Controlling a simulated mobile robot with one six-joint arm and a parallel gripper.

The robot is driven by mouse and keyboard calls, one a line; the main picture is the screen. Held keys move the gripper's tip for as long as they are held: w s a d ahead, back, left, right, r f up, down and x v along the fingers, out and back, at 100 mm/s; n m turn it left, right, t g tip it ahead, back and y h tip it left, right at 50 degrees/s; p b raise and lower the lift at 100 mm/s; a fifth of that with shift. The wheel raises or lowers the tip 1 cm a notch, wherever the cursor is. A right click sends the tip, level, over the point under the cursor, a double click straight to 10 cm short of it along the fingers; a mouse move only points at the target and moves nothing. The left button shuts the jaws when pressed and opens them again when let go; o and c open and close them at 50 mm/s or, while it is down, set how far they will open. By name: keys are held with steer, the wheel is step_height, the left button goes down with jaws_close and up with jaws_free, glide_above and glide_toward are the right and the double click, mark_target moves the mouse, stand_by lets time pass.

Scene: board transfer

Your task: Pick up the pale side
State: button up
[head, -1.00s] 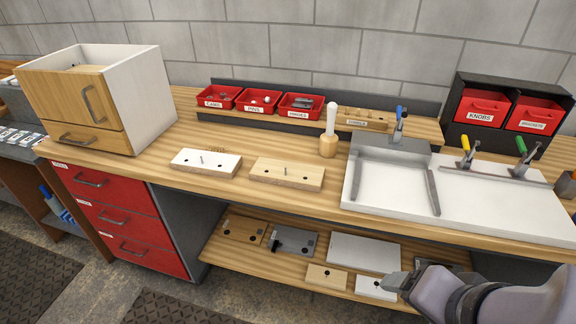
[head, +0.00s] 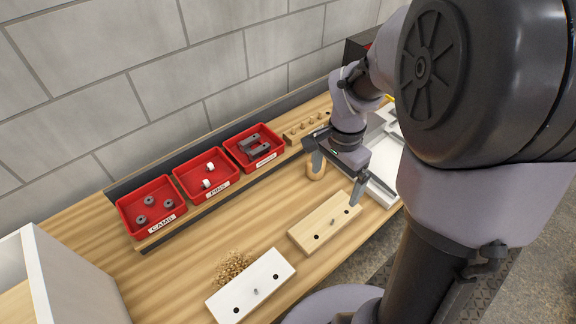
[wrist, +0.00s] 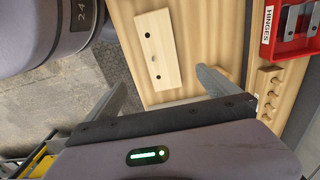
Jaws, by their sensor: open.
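The pale side is a pale wooden board (head: 318,228) with dark holes and a small metal pin, lying flat on the bench. It also shows in the wrist view (wrist: 150,38), just beyond my fingers. My gripper (head: 337,178) is open and empty above the bench, behind the far right end of the board. In the wrist view my gripper (wrist: 163,84) has its fingers spread apart, with the board's near end in line with the gap. I see no contact with the board.
A similar white board (head: 268,276) lies nearer, with wood shavings (head: 233,268) beside it. Red bins of cams (head: 135,212), pins (head: 190,186) and hinges (head: 240,155) stand along the back. A wooden tool (head: 316,170) stands close behind a finger.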

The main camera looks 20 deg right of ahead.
step_height(320, 180, down, 3)
steer(key=d+b, duration=0.1)
steer(key=b, duration=0.4)
glide_above(327, 219)
steer(key=f, duration=0.9)
steer(key=shift+s+d, duration=0.25)
steer(key=shift+d, duration=0.1)
steer(key=f, duration=0.2)
steer(key=f+b, duration=0.2)
steer(key=f, duration=0.1)
steer(key=shift+w+a+f, duration=0.2)
steer(key=shift+a+f, duration=0.15)
steer(key=shift+a, duration=0.05)
steer(key=shift+r, duration=0.1)
steer(key=shift+c, duration=1.3)
steer(key=c, duration=1.5)
